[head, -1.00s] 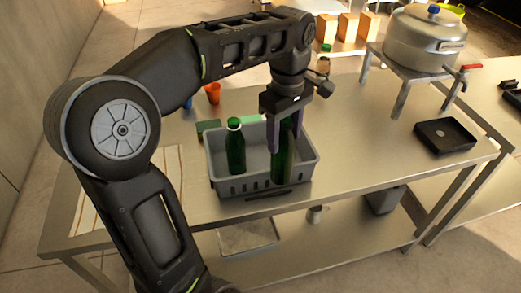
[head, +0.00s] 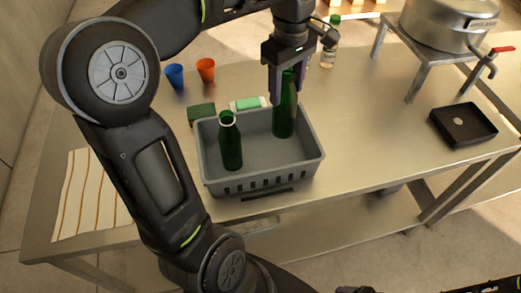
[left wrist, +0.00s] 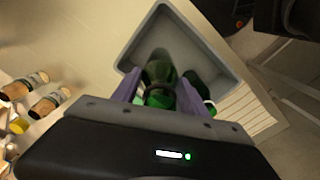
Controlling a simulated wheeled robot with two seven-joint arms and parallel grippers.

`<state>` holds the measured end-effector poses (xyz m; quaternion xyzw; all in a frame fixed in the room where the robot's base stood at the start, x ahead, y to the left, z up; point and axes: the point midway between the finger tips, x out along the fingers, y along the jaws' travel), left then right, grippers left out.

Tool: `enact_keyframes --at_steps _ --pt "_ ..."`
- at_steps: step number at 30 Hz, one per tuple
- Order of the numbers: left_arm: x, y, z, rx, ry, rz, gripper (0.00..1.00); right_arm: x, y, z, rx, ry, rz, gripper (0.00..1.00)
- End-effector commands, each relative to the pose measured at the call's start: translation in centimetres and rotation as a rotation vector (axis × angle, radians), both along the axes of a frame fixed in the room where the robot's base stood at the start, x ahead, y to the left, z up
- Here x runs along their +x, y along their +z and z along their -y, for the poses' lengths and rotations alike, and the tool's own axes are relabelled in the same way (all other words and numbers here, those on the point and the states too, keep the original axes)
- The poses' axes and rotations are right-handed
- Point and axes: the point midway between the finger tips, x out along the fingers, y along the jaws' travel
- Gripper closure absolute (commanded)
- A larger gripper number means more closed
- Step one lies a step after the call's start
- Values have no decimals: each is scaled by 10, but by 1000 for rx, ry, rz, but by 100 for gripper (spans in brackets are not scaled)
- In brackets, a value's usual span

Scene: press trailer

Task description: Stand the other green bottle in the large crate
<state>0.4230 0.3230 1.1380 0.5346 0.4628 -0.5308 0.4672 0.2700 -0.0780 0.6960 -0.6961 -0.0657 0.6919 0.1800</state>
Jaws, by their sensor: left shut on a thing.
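The large grey crate (head: 312,160) stands on the metal table, and it also shows in the left wrist view (left wrist: 215,48). One green bottle (head: 231,146) stands upright in its left part, seen beside the gripper in the left wrist view (left wrist: 199,88). My left gripper (head: 287,88) points down over the crate's back right part. Its purple fingers are shut on the neck of the other green bottle (head: 284,118), which also shows in the left wrist view (left wrist: 160,72). That bottle is upright, low inside the crate; whether its base touches the floor is unclear.
Behind the crate are a dark green box (head: 201,113), a green and white block (head: 247,103), a blue cup (head: 175,76) and an orange cup (head: 206,70). A clear bottle (head: 329,54) stands behind the gripper. A black tray (head: 464,124) and a pot (head: 450,25) are right.

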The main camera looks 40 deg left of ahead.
Motion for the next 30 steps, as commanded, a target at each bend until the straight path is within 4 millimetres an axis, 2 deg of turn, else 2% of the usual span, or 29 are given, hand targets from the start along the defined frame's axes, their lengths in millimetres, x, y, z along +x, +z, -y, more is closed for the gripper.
enact_keyframes --at_steps 6,8,13,24,30 --pt "0 -33 0 0 0 0 100 3 -31 -2 6 3 11 23" --pt "-1 -36 0 0 0 -4 100 3 -21 -2 7 2 9 23" --pt "0 -59 0 -1 1 -2 100 3 -18 -2 7 3 10 23" --pt "0 -64 0 0 1 0 100 3 -18 -2 6 2 8 23" --pt "-1 -90 0 1 0 -4 100 2 -14 -1 5 2 7 23"
